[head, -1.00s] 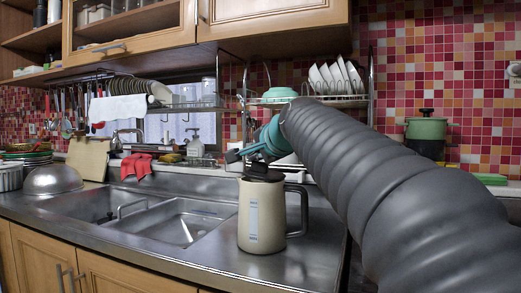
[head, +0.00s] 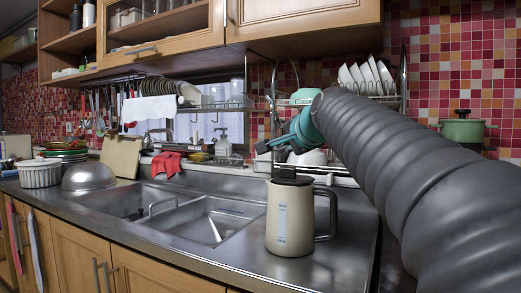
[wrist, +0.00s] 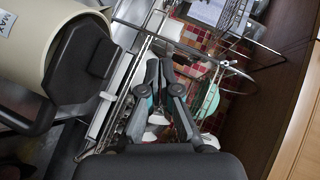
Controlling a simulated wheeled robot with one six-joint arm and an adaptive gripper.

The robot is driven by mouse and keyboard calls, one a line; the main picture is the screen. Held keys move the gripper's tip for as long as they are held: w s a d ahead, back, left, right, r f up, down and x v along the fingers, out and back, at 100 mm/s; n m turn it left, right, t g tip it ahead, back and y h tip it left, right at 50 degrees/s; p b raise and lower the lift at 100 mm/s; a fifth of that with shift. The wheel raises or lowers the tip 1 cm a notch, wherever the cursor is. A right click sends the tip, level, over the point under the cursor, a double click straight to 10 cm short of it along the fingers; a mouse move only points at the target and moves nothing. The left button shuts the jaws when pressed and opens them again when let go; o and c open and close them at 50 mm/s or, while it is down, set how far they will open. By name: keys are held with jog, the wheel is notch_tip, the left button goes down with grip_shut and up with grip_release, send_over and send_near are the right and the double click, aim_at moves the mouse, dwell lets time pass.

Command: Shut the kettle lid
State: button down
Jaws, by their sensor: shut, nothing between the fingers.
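The kettle (head: 290,225) is cream with a dark handle on its right and a pale gauge strip. It stands upright on the steel counter, right of the sink. Its dark lid (head: 291,178) lies across the top and looks down, with no clear gap seen. In the wrist view the kettle body (wrist: 45,30) and dark lid (wrist: 88,55) fill the upper left. My gripper (head: 264,147) is above and slightly left of the lid, apart from it. In the wrist view my gripper (wrist: 160,70) has its fingers together, with nothing between them, to the side of the lid.
The sink (head: 185,215) lies left of the kettle. A dish rack (head: 345,101) with white bowls hangs behind my arm. A soap bottle (head: 223,147) and red cloth (head: 166,165) are at the back. A green pot (head: 462,130) stands far right.

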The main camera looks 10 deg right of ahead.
jog(key=s+a+r, duration=0.4)
jog(key=s+r, duration=0.2)
jog(key=r, duration=0.4)
jog(key=n+g, duration=0.4)
jog(key=n, duration=0.2)
send_near(284, 180)
jog(key=s+a+f, duration=0.2)
jog(key=s+f, duration=0.1)
jog(key=f, duration=0.3)
jog(key=s+a+f, duration=0.3)
jog(key=f, duration=0.2)
jog(key=s+f+n+g, duration=0.1)
jog(key=s+f+n, duration=0.1)
jog(key=s+f, duration=0.3)
jog(key=s+f+n+g, duration=0.2)
jog(key=s+f, duration=0.3)
jog(key=f, duration=0.7)
jog(key=s+f+n+g+h, duration=0.1)
jog(key=s+f+n, duration=0.2)
jog(key=f, duration=0.6)
jog(key=shift+s+d+f+g, duration=0.15)
jog(key=shift+s+d+g, duration=0.25)
jog(key=shift+s, duration=0.8)
